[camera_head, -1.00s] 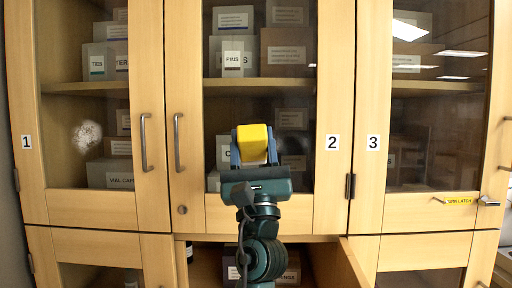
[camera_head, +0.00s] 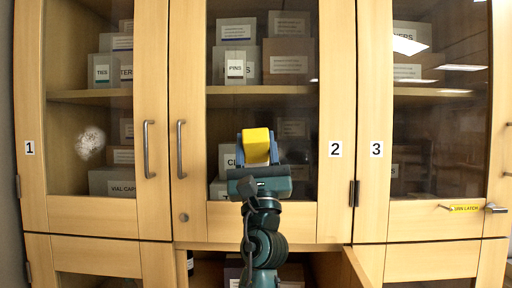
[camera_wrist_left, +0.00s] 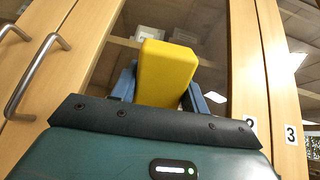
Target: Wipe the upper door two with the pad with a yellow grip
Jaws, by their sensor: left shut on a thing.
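Upper door two (camera_head: 333,205) is shut, a wooden frame with a glass pane and the label "2" (camera_head: 335,149) on its right side. My left gripper (camera_head: 257,150) is shut on the yellow grip (camera_head: 256,143) in front of the glass. The grip also shows in the left wrist view (camera_wrist_left: 165,75), between the blue fingers. The pad's wiping face is hidden behind the grip, so I cannot tell whether it touches the glass. The glass behind the gripper is partly hidden. My right gripper is not in view.
Upper door one (camera_head: 155,215), with a whitish smudge (camera_head: 90,142) on its glass, stands to the left. Upper door three (camera_head: 374,210) has a yellow latch tag (camera_head: 466,208). Metal handles (camera_head: 181,150) stick out. Below door two, a lower door (camera_head: 352,268) stands open.

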